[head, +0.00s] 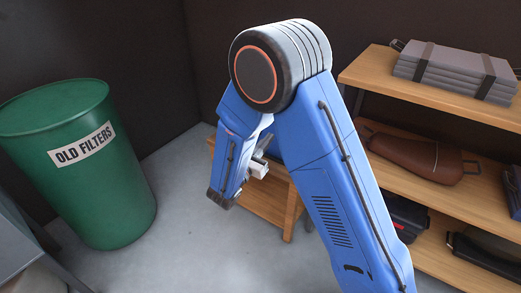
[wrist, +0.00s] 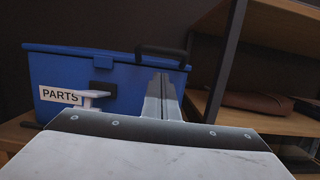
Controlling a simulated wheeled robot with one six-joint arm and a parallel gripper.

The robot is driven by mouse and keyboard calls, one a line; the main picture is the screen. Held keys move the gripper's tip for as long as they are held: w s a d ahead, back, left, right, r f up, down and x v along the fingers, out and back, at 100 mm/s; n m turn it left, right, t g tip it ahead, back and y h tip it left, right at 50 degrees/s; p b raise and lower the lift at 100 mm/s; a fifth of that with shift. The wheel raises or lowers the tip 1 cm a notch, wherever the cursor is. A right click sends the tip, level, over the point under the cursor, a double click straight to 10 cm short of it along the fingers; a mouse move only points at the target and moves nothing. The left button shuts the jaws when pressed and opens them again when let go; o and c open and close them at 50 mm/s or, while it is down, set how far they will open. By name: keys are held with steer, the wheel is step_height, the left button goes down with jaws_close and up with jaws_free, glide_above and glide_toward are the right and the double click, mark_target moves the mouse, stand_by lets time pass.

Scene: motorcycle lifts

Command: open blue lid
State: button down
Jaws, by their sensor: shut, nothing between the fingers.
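The blue lid (wrist: 62,58) lies flat and closed on a blue box (wrist: 125,100) marked PARTS in the wrist view. A blue latch shows on the box's front. A black handle (wrist: 160,49) rises at the lid's right end. My gripper (wrist: 161,80) is shut and empty, its fingers pointing toward the right part of the box front, just below the handle. I cannot tell whether they touch the box. In the head view my gripper (head: 259,167) shows as a small pale shape beside my blue arm, which hides the box.
The box stands on a low wooden table (head: 267,208). A wooden shelf unit (head: 365,83) with cases and a brown bag (head: 415,157) stands to the right. A green OLD FILTERS drum (head: 128,190) stands at the left, with bare floor (head: 190,240) between it and my arm.

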steer(key=shift+w+d+r, duration=0.2)
steer(key=shift+r, duration=0.3)
steer(key=shift+w+d+r, duration=0.15)
steer(key=shift+w+r, duration=0.1)
steer(key=shift+r, duration=0.25)
steer(key=shift+w+d+r, duration=0.2)
steer(key=shift+r, duration=0.3)
steer(key=shift+r, duration=0.1)
